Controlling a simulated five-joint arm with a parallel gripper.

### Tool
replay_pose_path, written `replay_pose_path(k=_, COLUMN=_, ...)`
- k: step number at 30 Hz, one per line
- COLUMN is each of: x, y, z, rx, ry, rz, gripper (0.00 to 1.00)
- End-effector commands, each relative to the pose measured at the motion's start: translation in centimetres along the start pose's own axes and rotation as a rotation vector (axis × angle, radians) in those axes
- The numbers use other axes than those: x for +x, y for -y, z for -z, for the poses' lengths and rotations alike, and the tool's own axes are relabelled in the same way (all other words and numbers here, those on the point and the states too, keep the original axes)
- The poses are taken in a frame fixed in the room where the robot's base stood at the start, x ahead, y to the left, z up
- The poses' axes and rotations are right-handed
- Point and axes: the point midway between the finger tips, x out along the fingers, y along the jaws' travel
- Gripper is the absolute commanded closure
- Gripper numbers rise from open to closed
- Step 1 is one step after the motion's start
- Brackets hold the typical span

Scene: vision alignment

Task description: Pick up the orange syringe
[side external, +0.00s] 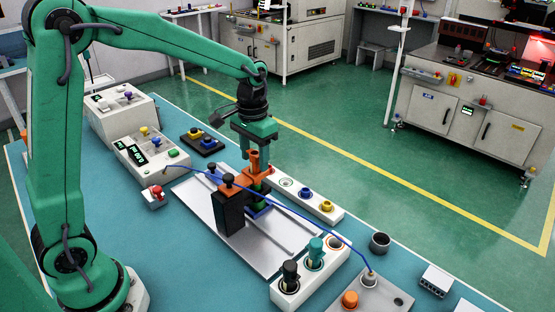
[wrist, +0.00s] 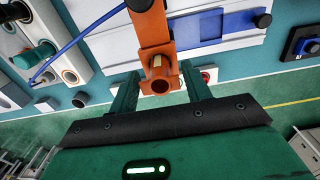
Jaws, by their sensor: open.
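The orange syringe (side external: 254,158) stands roughly upright at the orange fixture on a white plate (side external: 290,222). In the wrist view its round orange end (wrist: 160,86) faces the camera, with a brownish part just above it. My gripper (side external: 257,158) is above the plate, fingers pointing down around the syringe's upper end. In the wrist view my gripper (wrist: 160,90) is open, one green finger on each side of the orange end, with a visible gap on both sides. The syringe's lower part is hidden by the fixture.
A black block (side external: 229,212) stands on the plate beside the syringe. A white rack (side external: 283,290) holds a black and a teal syringe, plus an empty orange-ringed hole. A blue tube (side external: 305,218) arcs across in front. A white strip with knobs (side external: 322,206) lies behind.

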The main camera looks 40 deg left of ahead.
Motion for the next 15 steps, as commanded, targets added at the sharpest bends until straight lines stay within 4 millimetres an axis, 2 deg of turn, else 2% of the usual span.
replay_pose_path(k=5, x=-0.03, y=0.00, z=0.00, rx=0.000, ry=0.000, rz=0.000, gripper=0.52)
replay_pose_path(k=10, x=-0.04, y=0.00, z=0.00, rx=0.000, ry=0.000, rz=0.000, gripper=0.84)
replay_pose_path(k=15, x=-0.05, y=0.00, z=0.01, rx=0.000, ry=-0.001, rz=0.000, gripper=0.85)
